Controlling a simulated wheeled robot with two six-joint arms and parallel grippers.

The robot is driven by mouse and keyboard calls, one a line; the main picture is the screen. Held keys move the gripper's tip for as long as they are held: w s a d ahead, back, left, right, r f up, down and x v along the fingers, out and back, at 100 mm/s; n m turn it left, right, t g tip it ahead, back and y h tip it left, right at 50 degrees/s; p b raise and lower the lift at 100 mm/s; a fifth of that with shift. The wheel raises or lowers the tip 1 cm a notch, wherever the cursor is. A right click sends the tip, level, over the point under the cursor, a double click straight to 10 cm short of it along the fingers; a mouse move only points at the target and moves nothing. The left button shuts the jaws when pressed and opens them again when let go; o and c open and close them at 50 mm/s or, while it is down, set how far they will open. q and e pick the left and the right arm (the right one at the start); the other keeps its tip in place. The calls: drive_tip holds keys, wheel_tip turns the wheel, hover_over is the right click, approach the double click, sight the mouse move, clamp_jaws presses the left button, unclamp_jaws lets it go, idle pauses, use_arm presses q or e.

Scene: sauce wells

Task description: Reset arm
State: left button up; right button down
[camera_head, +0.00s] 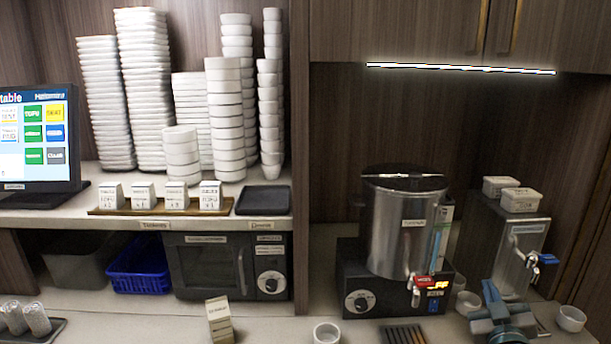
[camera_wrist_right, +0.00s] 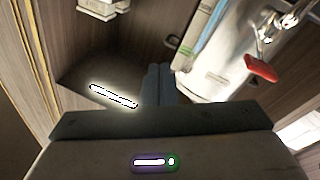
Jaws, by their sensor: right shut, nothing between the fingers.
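My right gripper (camera_head: 490,291) is in the lower right of the head view, in front of the metal dispenser with the blue-handled tap (camera_head: 516,240) and right of the large steel urn (camera_head: 405,235). Its fingers point upward in the picture. In the right wrist view the two fingers (camera_wrist_right: 158,82) are together, with nothing held. The urn's red tap lever (camera_wrist_right: 260,68) shows at the right of that view, apart from the fingers. My left gripper is in neither view.
Small white bowls (camera_head: 571,318) stand close around my right gripper. A black slatted rack (camera_head: 403,335) is at the front edge. Left are a stack of cream blocks (camera_head: 219,318), a microwave (camera_head: 210,266) and a blue basket (camera_head: 139,265). A shelf holds tall bowl stacks (camera_head: 225,118).

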drive_tip(key=s+a+f+m+g, duration=0.1)
drive_tip(key=s+a+f+g, duration=0.1)
drive_tip(key=s+f+g, duration=0.35)
drive_tip(key=s+a+f+m+g, duration=0.1)
drive_tip(key=s+a+f+g, duration=0.1)
drive_tip(key=s+f, duration=0.7)
drive_tip(key=s+a+f+g+y, duration=0.2)
drive_tip(key=s+a+f+g, duration=0.3)
drive_tip(key=s, duration=0.5)
drive_tip(key=s+a+f+g+y, duration=0.1)
drive_tip(key=s+a+f+g, duration=0.15)
drive_tip(key=s+f, duration=0.55)
wheel_tip(320, 180, down, 28)
drive_tip(key=d+f+g+b, duration=0.1)
drive_tip(key=d+g+b, duration=0.1)
drive_tip(key=d, duration=0.1)
drive_tip(key=s+d+f+g+b, duration=0.1)
drive_tip(key=s+f, duration=1.8)
drive_tip(key=f, duration=0.3)
drive_tip(key=shift+s+f+b, duration=0.15)
drive_tip(key=shift+s+b, duration=0.25)
drive_tip(key=shift+d, duration=0.1)
